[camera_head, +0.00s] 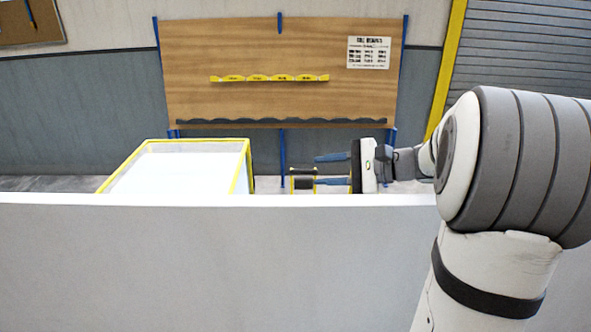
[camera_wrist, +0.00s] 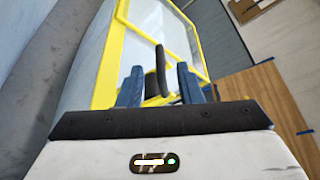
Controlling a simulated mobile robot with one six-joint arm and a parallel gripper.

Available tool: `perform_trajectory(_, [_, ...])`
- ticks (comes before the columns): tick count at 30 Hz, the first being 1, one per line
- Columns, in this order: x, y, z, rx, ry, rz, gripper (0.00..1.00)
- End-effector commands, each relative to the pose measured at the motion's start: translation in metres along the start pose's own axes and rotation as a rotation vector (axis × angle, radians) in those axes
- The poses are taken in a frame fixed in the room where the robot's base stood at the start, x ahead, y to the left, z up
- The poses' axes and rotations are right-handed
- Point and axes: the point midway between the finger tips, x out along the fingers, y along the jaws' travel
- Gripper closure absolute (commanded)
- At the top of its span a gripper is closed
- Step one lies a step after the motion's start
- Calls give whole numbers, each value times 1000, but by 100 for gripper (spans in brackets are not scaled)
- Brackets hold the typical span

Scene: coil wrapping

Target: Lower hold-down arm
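My gripper (camera_head: 318,169) reaches in from the right in the head view, its two blue fingers apart and pointing left. In the wrist view my gripper (camera_wrist: 160,78) also shows open, with gaps beside both fingers. A slim dark upright part (camera_wrist: 155,72) stands between or just beyond the fingers there; it may belong to the hold-down arm, but I cannot tell. A small black and yellow part (camera_head: 302,179) is near the lower fingertip in the head view; contact is unclear. The low light wall hides what lies below.
A long light wall (camera_head: 220,265) crosses the head view in front. A yellow-framed clear enclosure (camera_head: 180,168) stands left of my gripper and also shows in the wrist view (camera_wrist: 118,40). A wooden board (camera_head: 250,55) on blue posts stands behind.

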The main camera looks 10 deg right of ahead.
Motion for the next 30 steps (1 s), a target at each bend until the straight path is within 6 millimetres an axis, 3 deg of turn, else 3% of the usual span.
perform_trajectory(13, [66, 1, 1, -3, -4, 4, 67])
perform_trajectory(25, [74, 0, 1, -3, -1, 3, 68])
perform_trajectory(30, [74, 0, 1, -4, -1, 3, 82])
